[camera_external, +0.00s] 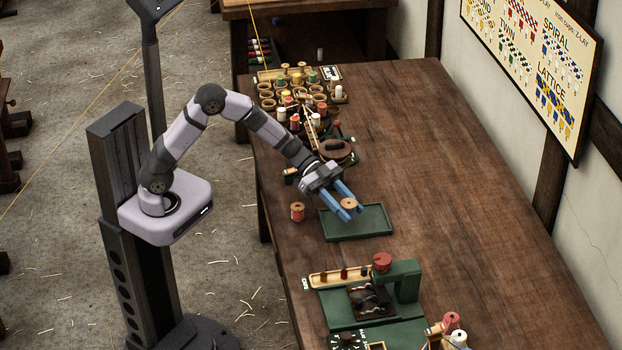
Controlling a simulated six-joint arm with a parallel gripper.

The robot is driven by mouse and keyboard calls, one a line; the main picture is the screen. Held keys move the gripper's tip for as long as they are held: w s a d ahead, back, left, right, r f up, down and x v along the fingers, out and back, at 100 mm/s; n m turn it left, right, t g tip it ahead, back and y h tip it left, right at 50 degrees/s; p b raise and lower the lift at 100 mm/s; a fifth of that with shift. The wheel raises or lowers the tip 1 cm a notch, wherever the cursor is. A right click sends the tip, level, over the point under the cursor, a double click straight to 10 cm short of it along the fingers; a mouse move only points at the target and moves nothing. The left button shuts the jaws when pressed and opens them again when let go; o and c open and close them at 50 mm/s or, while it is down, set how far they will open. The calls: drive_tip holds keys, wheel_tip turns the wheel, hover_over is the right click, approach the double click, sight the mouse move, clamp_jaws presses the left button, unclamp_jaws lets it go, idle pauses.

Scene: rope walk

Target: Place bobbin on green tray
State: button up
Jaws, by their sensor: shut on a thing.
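The green tray (374,221) is a flat, rimmed rectangle on the wooden table. My gripper (349,209) has blue fingers and is over the left part of the tray. It is shut on a bobbin (349,203) with a tan wooden top. The fingers hide much of this bobbin, and I cannot tell whether it touches the tray. Another bobbin (297,212), with reddish-orange thread, stands upright on the table just left of the tray.
A green machine (397,280) with a red knob stands in front of the tray. A wooden rack of several bobbins and rings (300,95) sits at the back left. White and red spools (453,330) stand at the front. The table's right side (450,150) is clear.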

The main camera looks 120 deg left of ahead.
sight(348, 229)
drive_tip(key=shift+f, duration=2.1)
drive_tip(key=shift+f+b, duration=0.25)
drive_tip(key=shift+b, duration=0.05)
drive_tip(key=o, duration=1.2)
drive_tip(key=shift+r, duration=0.1)
drive_tip(key=shift+r, duration=0.2)
drive_tip(key=v, duration=1.2)
drive_tip(key=shift+p, duration=0.3)
